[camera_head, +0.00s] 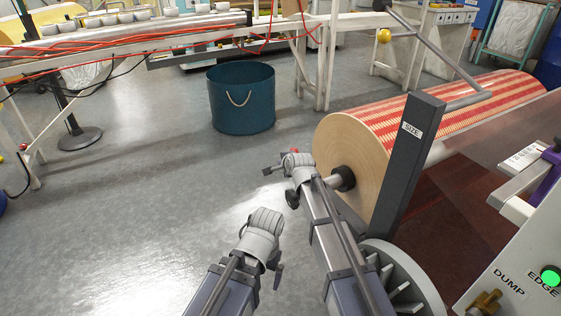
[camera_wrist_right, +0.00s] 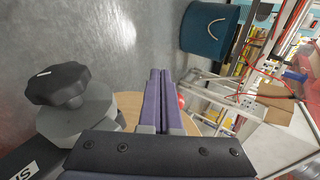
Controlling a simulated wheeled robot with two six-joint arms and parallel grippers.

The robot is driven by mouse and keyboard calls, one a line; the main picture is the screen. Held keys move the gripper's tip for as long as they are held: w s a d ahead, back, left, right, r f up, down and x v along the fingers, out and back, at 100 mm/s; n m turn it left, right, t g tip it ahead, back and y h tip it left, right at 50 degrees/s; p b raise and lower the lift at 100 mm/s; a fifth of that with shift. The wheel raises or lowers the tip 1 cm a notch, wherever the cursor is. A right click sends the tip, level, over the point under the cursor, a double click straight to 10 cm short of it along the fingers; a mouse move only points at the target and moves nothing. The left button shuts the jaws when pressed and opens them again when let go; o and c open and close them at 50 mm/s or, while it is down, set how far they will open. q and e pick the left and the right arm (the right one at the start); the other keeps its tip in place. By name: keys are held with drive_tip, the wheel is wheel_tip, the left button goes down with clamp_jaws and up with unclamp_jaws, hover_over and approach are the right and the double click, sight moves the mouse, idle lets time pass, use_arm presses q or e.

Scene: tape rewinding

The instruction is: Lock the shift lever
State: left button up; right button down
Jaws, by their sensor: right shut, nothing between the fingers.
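A red tip (camera_head: 295,150), possibly the end of the shift lever, shows just beyond my right wrist in the head view. It also shows as a red spot beside the fingers in the right wrist view (camera_wrist_right: 181,101). The rest of the lever is hidden. My right gripper (camera_head: 268,171) is shut and empty, pointing left in front of the roll's hub; its closed fingers also show in the wrist view (camera_wrist_right: 160,98). Contact with the red tip cannot be told. A black lobed knob (camera_wrist_right: 57,85) lies left of the fingers. My left gripper (camera_head: 278,276) hangs low, its fingers unclear.
The large striped roll (camera_head: 365,140) and the dark post labelled SIZE (camera_head: 412,165) stand right of my right gripper. A control box (camera_head: 525,270) with a green button is at the lower right. A blue bin (camera_head: 241,105) stands on the floor; the floor at left is open.

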use_arm(q)
wheel_tip(320, 180, up, 6)
drive_tip(key=p, duration=0.5)
use_arm(e)
drive_tip(key=s+a+r, duration=0.3)
drive_tip(key=s+r, duration=0.2)
drive_tip(key=s, duration=0.1)
drive_tip(key=shift+s+r, duration=0.3)
drive_tip(key=shift+r, duration=0.1)
use_arm(q)
drive_tip(key=shift+f, duration=0.1)
use_arm(e)
drive_tip(key=shift+a, duration=0.1)
